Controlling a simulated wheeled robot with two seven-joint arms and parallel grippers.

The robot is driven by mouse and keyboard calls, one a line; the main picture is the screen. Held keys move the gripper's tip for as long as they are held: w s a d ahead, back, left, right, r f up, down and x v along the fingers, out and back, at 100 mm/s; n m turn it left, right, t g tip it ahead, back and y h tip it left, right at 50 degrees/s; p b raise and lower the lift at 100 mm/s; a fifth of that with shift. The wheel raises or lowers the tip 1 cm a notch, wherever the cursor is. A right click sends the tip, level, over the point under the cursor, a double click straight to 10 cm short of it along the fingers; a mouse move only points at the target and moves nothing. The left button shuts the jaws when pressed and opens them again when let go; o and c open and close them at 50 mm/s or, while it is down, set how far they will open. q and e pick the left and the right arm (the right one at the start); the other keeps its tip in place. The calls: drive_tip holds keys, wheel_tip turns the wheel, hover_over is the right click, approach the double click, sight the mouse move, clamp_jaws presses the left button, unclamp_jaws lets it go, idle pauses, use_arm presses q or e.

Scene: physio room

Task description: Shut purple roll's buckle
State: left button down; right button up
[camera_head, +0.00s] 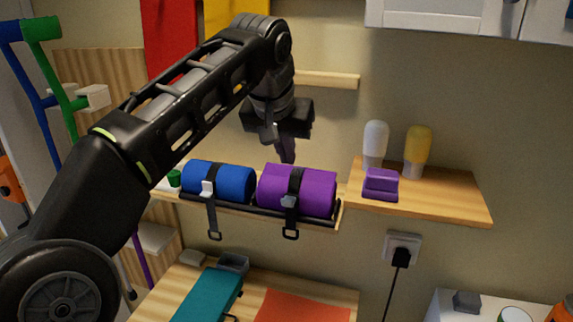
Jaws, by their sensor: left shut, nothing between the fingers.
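The purple roll (317,192) lies on a wooden wall shelf in a dark rack, with a black strap around it. A grey buckle piece (289,201) sits on its front. The strap's loose end with a black loop (291,234) hangs below the shelf edge. My left gripper (287,155) is shut and empty, pointing down just above and behind the purple roll in the picture. Whether it touches the roll or strap I cannot tell. My right gripper is not in view.
A blue roll (230,182) with its own hanging strap lies to the left. A purple block (380,184), a white bottle (375,142) and a yellow bottle (417,150) stand on the right shelf (455,200). A lower table holds a teal block (208,298).

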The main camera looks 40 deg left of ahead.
sight(290, 197)
use_arm(q)
drive_tip(key=b+x, duration=0.1)
drive_tip(key=x, duration=0.2)
drive_tip(key=shift+f+b, duration=0.25)
drive_tip(key=shift+b, duration=0.15)
drive_tip(key=x, duration=0.4)
drive_tip(key=shift+w+f, duration=0.15)
drive_tip(key=shift+w, duration=0.05)
drive_tip(key=shift+s+f+p, duration=0.15)
drive_tip(key=shift+f+p, duration=0.15)
drive_tip(key=shift+f, duration=0.05)
drive_tip(key=s, duration=0.2)
drive_tip(key=s+d, duration=0.1)
drive_tip(key=shift+f, duration=0.4)
